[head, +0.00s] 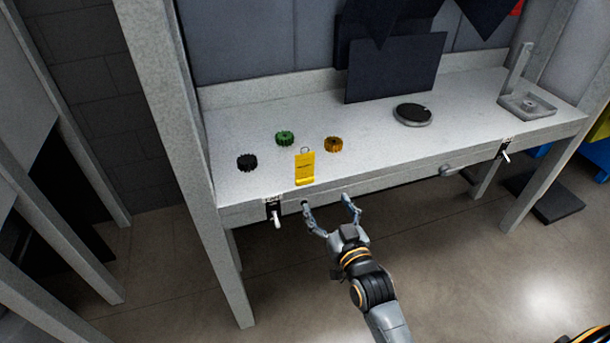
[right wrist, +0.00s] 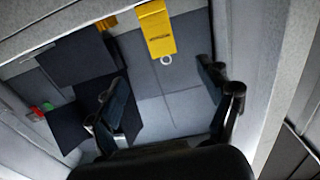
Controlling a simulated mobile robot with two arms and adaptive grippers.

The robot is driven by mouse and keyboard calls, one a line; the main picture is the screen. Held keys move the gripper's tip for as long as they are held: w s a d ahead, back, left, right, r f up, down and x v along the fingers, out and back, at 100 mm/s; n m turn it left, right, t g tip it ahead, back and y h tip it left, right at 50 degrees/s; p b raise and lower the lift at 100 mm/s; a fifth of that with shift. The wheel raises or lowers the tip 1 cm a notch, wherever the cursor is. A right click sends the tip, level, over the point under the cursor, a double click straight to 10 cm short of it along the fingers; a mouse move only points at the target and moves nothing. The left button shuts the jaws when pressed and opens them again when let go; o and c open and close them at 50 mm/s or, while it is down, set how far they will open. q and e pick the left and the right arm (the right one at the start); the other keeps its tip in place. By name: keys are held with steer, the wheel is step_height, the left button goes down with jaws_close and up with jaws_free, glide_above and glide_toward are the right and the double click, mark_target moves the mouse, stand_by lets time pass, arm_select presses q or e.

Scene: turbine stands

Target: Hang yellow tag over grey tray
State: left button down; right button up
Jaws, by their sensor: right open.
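The yellow tag (head: 305,168) stands near the front edge of the grey workbench, with a ring at its top. It also shows in the right wrist view (right wrist: 158,32), with its pale ring beyond my fingers. The grey tray (head: 545,107) sits at the right end of the bench, with an upright grey post at its back left side. My right gripper (head: 326,203) is open and empty, just in front of the bench edge and a little right of the tag, apart from it. Its fingers also show in the right wrist view (right wrist: 168,100). My left gripper is not in view.
A black gear (head: 247,162), a green gear (head: 285,138) and an orange gear (head: 333,144) lie near the tag. A dark round disc (head: 412,115) lies mid-bench before a dark panel (head: 395,70).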

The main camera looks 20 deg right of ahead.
glide_toward(305, 161)
steer(key=w, duration=0.2)
steer(key=shift+w+a+f+p, duration=0.15)
steer(key=shift+w+p, duration=0.75)
steer(key=shift+w, duration=1.4)
steer(key=shift+w+f, duration=0.1)
steer(key=shift+w, duration=0.55)
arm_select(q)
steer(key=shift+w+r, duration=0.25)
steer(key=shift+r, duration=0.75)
arm_select(e)
steer(key=c, duration=1.1)
